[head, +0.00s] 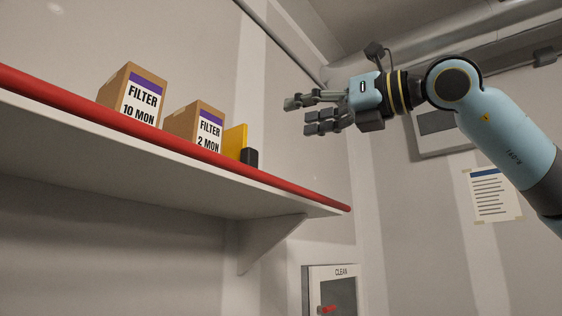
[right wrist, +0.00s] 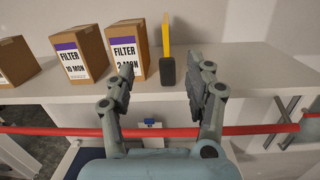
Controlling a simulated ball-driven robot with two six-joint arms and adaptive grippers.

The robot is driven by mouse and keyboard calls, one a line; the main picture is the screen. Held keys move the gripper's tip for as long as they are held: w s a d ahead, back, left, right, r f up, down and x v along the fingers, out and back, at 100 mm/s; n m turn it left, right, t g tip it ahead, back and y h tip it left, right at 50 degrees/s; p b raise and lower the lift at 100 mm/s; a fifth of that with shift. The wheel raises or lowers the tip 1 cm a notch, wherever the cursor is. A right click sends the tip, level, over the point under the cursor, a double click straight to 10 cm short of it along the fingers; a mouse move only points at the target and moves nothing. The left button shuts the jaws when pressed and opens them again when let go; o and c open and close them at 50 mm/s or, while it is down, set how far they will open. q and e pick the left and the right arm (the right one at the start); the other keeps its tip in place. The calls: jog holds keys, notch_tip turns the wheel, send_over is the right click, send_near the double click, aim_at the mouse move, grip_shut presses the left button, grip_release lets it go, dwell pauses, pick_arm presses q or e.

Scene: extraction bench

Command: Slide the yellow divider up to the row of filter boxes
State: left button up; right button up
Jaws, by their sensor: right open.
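The yellow divider (head: 235,141) stands upright on the shelf, with a black block (head: 251,157) at its front end. In the right wrist view the divider (right wrist: 166,38) shows edge-on above the black block (right wrist: 167,71). A narrow gap lies between it and the nearest filter box (right wrist: 128,52), marked 2 MON. In the head view that box (head: 196,127) and the 10 MON box (head: 133,95) stand left of the divider. My right gripper (head: 302,116) is open and empty, in the air right of the divider. In its wrist view the black block appears between the fingers. My left gripper is out of view.
A red rail (head: 290,191) runs along the shelf's front edge. The shelf (right wrist: 240,67) is bare right of the divider. Another box (right wrist: 14,62) stands at the far left in the wrist view. A wall bracket (head: 262,240) holds the shelf from below.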

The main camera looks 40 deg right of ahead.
aim_at(255, 150)
jog(key=shift+g+h, duration=0.4)
jog(key=shift+h, duration=0.1)
jog(key=w+f+p, duration=0.1)
jog(key=p, duration=0.1)
jog(key=w+f+p, duration=0.2)
jog(key=shift+w+a, duration=0.15)
jog(key=shift+a, duration=0.25)
jog(key=shift+f+p+x, duration=0.1)
jog(key=shift+p+x, duration=1.4)
jog(key=shift+x, duration=0.55)
jog(key=shift+f+p+x, duration=0.15)
jog(key=shift+p+x, duration=1.35)
jog(key=shift+x, duration=0.5)
grip_shut()
